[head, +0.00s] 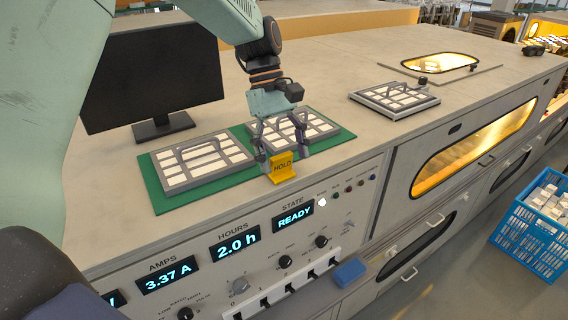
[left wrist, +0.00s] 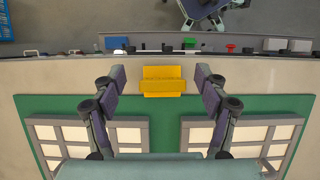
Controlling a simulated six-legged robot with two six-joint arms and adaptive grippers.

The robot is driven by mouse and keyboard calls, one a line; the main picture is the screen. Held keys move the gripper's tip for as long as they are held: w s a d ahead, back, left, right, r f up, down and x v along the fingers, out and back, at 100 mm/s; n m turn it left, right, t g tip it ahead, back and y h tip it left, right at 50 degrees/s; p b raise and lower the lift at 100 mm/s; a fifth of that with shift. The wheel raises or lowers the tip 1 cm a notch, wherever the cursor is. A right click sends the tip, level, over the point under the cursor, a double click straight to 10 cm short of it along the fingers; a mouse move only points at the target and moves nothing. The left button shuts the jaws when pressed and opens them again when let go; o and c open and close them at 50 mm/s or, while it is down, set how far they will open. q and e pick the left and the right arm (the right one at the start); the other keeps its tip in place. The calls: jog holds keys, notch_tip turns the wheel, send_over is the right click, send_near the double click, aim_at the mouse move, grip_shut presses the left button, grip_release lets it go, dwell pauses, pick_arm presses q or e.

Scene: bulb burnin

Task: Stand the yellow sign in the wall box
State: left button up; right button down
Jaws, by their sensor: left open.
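The yellow sign (head: 283,169), marked HOLD, stands at the front edge of the bench top, just before the green mat. In the left wrist view the sign (left wrist: 162,80) shows from above, between the two fingers with a gap on each side. My left gripper (head: 285,159) is open above and around the sign; its fingers (left wrist: 160,74) look clear of it. A small blue box (head: 349,271) is fixed low on the front panel, right of the switches; it may be the wall box. Its inside is hidden.
Two framed trays of pale cells (head: 203,163) lie on the green mat (head: 160,199), behind the sign. A monitor (head: 150,80) stands at the back left. Another tray (head: 394,100) lies right. Knobs and displays (head: 295,217) fill the front panel. A blue crate (head: 535,235) stands on the floor.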

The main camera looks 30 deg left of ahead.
pick_arm(q)
jog(key=shift+w+d+f, duration=0.1)
jog(key=shift+w+f, duration=0.05)
jog(key=shift+f, duration=0.05)
jog(key=shift+a+f, duration=0.15)
jog(key=shift+a, duration=0.7)
jog(key=shift+c, duration=0.6)
jog(key=shift+s+a, duration=0.1)
jog(key=shift+s, duration=0.1)
jog(key=shift+c, duration=0.7)
jog(key=shift+d, duration=0.45)
jog(key=c, duration=0.3)
jog(key=shift+w+d, duration=0.2)
jog(key=shift+d, duration=0.15)
jog(key=c, duration=0.3)
jog(key=shift+s+a, duration=0.1)
jog(key=shift+a, duration=0.3)
jog(key=c, duration=0.5)
jog(key=shift+d, duration=0.1)
pick_arm(e)
jog(key=shift+s+a, duration=0.1)
jog(key=shift+a, duration=0.05)
